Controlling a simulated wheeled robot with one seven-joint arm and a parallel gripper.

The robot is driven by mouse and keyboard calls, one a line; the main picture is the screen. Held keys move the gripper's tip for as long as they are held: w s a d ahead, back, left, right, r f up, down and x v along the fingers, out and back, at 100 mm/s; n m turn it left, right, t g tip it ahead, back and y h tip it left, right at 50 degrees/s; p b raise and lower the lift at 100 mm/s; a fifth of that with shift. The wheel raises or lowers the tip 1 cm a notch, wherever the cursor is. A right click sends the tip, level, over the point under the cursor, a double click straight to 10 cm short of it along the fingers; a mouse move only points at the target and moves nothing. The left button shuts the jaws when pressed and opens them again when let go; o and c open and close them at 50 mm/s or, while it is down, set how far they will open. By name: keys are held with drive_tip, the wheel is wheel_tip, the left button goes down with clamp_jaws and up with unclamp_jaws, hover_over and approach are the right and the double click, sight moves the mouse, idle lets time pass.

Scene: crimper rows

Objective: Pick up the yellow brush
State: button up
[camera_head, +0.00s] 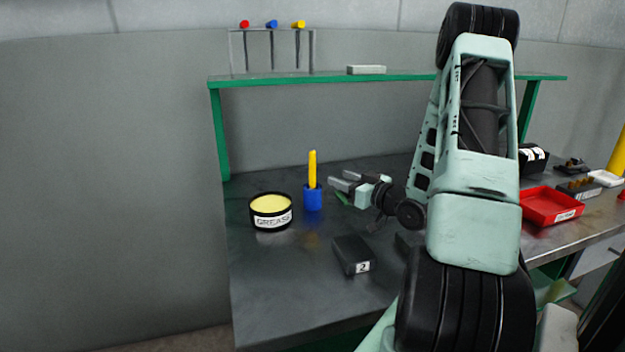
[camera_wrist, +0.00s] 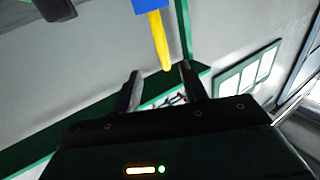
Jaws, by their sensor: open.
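The yellow brush (camera_head: 312,169) stands upright in a blue cup (camera_head: 313,198) on the grey bench. Only its yellow handle shows; its lower end is hidden in the cup. My gripper (camera_head: 340,182) is just to the right of the brush, with its fingers pointing left toward it, open and empty. In the wrist view the yellow handle (camera_wrist: 160,42) comes down from the blue cup (camera_wrist: 150,5) at the top. Its tip lies just beyond the gap between my two open fingers (camera_wrist: 160,85), and I see no contact.
A grease tin (camera_head: 271,212) stands left of the cup. A dark box (camera_head: 353,255) marked 2 lies in front. A green shelf (camera_head: 290,79) runs above the bench. A red tray (camera_head: 550,206) is at the right. The front left of the bench is clear.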

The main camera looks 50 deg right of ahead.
sight(315, 169)
drive_tip(key=shift+w+d+f+p, duration=0.15)
drive_tip(key=shift+w+p, duration=0.5)
drive_tip(key=shift+w, duration=2.3)
drive_tip(key=shift+w+d+f+p, duration=0.15)
drive_tip(key=shift+w+p, duration=0.5)
drive_tip(key=shift+w, duration=2.3)
drive_tip(key=shift+r, duration=0.1)
clamp_jaws()
